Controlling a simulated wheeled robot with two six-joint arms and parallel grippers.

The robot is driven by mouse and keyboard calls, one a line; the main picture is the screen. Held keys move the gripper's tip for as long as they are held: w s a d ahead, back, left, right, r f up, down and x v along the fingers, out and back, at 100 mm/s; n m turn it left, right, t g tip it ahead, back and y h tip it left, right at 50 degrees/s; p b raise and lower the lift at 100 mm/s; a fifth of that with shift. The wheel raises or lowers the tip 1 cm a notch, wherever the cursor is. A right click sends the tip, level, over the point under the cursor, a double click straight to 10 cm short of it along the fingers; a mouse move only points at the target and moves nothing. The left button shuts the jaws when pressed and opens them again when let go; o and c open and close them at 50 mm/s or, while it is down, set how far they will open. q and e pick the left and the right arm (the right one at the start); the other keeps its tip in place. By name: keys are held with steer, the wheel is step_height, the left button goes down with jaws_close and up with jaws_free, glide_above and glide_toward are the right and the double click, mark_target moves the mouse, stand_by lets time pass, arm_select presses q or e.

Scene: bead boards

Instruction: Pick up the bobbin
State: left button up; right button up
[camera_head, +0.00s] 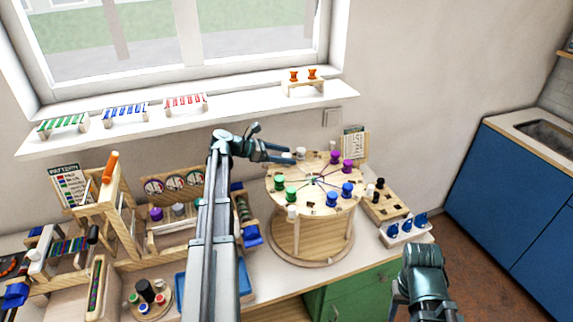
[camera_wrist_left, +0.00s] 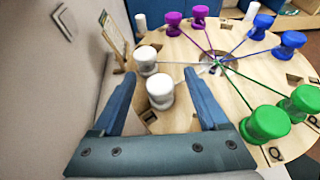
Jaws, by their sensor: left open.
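The bobbins stand in pairs on a round wooden board. Two white bobbins are near my left gripper (camera_head: 290,155); one white bobbin (camera_head: 301,152) shows in the head view. In the left wrist view, the nearer white bobbin (camera_wrist_left: 160,92) appears between the open fingers, and the farther white bobbin (camera_wrist_left: 147,60) is just beyond, nearer the left fingertip. I see no finger closed on either. Purple (camera_head: 347,165), blue (camera_head: 347,190) and green bobbins (camera_head: 279,183) stand elsewhere on the board, with threads running to its centre.
The round board (camera_head: 318,206) stands on a wooden drum near the wall. A pattern card (camera_head: 354,143) stands behind it. A wooden block with pegs (camera_head: 380,208) and a white rack with blue items (camera_head: 406,232) are at its right. Wooden racks crowd the left.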

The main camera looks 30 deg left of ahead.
mark_target(287, 155)
arm_select(q)
steer(key=shift+w+d+f, duration=0.25)
steer(key=shift+w+f, duration=0.05)
steer(key=shift+w, duration=0.05)
jaws_close()
steer(key=shift+r, duration=0.15)
step_height(287, 155, up, 10)
steer(key=p, duration=1)
